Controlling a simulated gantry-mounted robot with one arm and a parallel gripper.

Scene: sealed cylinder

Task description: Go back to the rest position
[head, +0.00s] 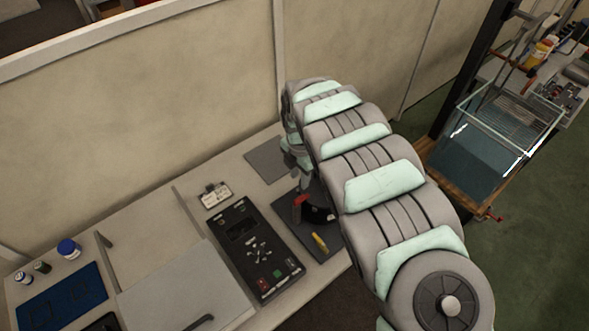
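My arm (385,195) reaches from the lower right up over the bench, then bends down at its far end. My gripper (304,186) is at that end, low over the bench beside a dark mat (292,222). A red and black object (314,210) lies on this mat just below the gripper, partly hidden by my arm. A yellow object (320,243) lies nearer on the same mat. The fingers are too small and too covered to show whether they are open or hold anything.
A black control panel (247,250) and a small white box (216,196) are left of the mat. A grey panel (185,292), a blue mat (62,298) and small bottles (68,249) are further left. A wall (150,130) stands behind. A glass tank (490,150) is at right.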

